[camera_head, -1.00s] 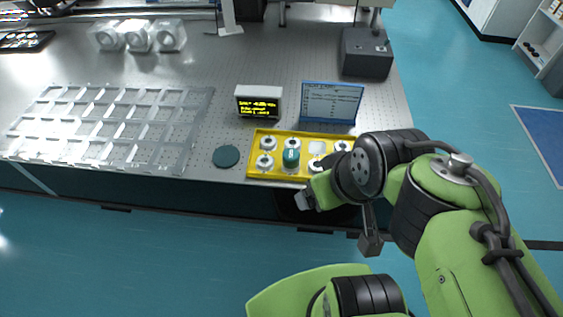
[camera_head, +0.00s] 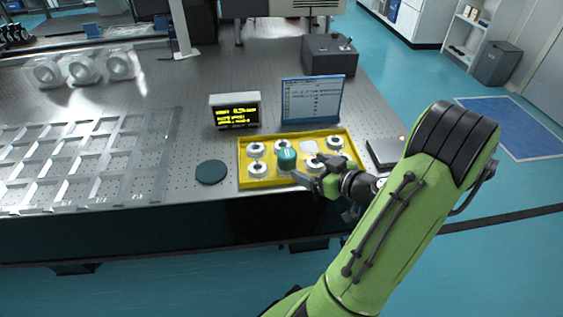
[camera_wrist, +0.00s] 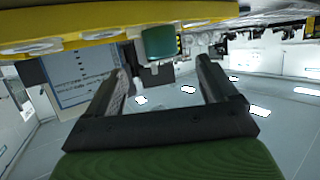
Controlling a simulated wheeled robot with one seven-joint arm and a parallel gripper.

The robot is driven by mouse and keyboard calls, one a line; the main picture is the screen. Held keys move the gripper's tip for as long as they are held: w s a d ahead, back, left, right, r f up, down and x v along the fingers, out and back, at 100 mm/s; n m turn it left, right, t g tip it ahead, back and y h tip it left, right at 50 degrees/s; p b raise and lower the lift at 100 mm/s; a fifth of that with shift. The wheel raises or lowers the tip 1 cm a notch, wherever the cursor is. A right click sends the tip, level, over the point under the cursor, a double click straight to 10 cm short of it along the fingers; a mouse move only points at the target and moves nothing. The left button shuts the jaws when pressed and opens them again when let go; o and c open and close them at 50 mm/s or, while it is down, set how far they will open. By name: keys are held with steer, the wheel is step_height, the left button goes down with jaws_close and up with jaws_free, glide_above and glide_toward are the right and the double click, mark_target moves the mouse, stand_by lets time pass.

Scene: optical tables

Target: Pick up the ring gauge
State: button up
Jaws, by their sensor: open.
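A yellow tray (camera_head: 265,184) on the optical table holds several silver ring-shaped pieces, one of them at its back left (camera_head: 256,150). A teal-topped cylinder (camera_head: 287,158) stands among them. The frames do not settle which piece is the ring gauge. My gripper (camera_head: 303,180) is at the tray's front edge, its arm reaching in from the right. In the wrist view my gripper's fingers (camera_wrist: 166,82) are apart with nothing between them. The teal cylinder (camera_wrist: 159,43) shows beyond the fingertips, beside the tray's yellow edge (camera_wrist: 110,14). My gripper partly hides the tray's front right.
A small display box (camera_head: 235,111) and a blue-framed panel (camera_head: 311,100) stand behind the tray. A dark round pad (camera_head: 211,172) lies left of it, then a metal grid rack (camera_head: 125,165). A dark box (camera_head: 329,56) stands further back. A dark flat plate (camera_head: 383,153) lies right.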

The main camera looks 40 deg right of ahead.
mark_target(294, 160)
steer(key=x, duration=1)
steer(key=shift+w, duration=0.15)
steer(key=shift+c, duration=0.4)
